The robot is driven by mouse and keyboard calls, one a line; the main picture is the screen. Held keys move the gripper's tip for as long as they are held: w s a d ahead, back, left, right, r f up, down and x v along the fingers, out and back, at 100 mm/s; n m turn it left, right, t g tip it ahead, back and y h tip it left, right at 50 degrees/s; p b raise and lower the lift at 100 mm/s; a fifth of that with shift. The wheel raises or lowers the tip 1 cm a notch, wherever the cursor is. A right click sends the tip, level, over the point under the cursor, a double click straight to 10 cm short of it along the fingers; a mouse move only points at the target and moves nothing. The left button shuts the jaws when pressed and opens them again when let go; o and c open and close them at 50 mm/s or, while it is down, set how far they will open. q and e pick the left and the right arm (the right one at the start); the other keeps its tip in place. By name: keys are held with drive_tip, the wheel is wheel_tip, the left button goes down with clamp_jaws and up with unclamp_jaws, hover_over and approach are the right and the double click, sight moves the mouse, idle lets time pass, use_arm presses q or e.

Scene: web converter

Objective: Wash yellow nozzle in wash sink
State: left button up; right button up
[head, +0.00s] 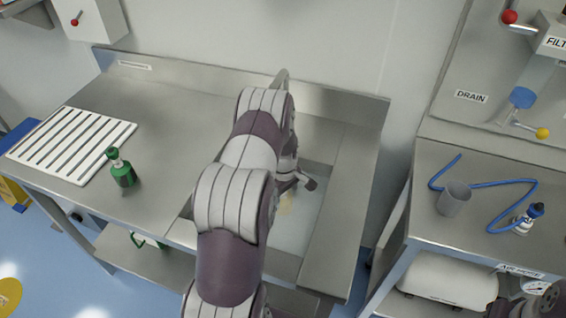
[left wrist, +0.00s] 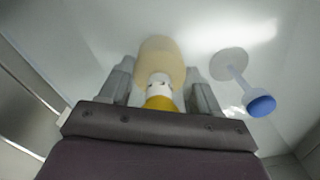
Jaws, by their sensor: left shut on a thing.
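The wash sink (head: 318,215) is a steel basin in the bench, with cloudy water in it. My left arm reaches over it and hides much of the basin. My left gripper (head: 290,190) is low in the sink, mostly hidden behind the arm. In the left wrist view my left gripper (left wrist: 161,85) has its fingers on both sides of the yellow nozzle (left wrist: 160,103), shut on it. The nozzle shows a yellow base, a white collar and a pale yellow, blurred far part that looks underwater.
A blue-ended stalk on a pale disc (left wrist: 228,63) stands right of the nozzle. A tap (head: 281,78) rises behind the sink. A green bottle (head: 122,172) and white slatted rack (head: 72,146) are on the left. A grey cup (head: 453,198) and blue hose (head: 500,182) lie on the right bench.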

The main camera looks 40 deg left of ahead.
use_arm(q)
wheel_tip(320, 180, up, 17)
drive_tip(key=p, duration=1.2)
drive_tip(key=shift+p, duration=0.4)
